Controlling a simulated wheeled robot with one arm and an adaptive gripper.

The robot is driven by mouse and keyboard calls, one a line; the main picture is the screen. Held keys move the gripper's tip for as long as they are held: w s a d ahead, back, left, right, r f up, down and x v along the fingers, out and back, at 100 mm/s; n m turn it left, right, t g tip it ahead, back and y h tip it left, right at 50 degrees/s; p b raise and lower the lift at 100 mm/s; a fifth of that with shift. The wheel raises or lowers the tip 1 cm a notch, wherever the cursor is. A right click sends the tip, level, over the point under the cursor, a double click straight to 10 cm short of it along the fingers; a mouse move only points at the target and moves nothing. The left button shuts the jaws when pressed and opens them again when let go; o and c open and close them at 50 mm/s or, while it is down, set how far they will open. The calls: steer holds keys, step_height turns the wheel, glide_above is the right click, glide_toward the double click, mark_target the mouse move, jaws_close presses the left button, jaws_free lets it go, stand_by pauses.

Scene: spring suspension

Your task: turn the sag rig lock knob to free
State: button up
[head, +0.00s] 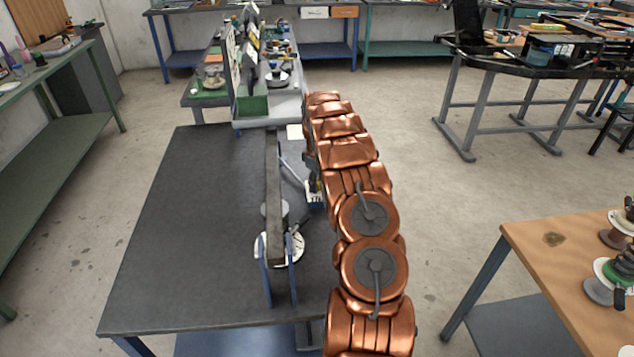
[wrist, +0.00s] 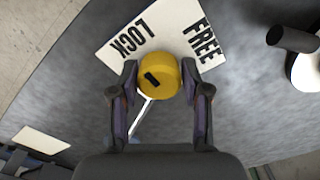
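The yellow lock knob (wrist: 160,75) shows in the wrist view, with a short black mark on its face lying left of centre, on the LOCK side. Behind it is a white label plate (wrist: 165,27) that reads LOCK at left and FREE at right. My gripper (wrist: 160,82) has one fingertip on each side of the knob, and both appear to touch it.
A wooden table (head: 560,265) with spools stands at the right. The bench's left part is clear. A dark cylinder (wrist: 292,39) lies right of the plate.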

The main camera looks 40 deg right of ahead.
steer(key=c, duration=0.6)
steer(key=shift+c, duration=0.2)
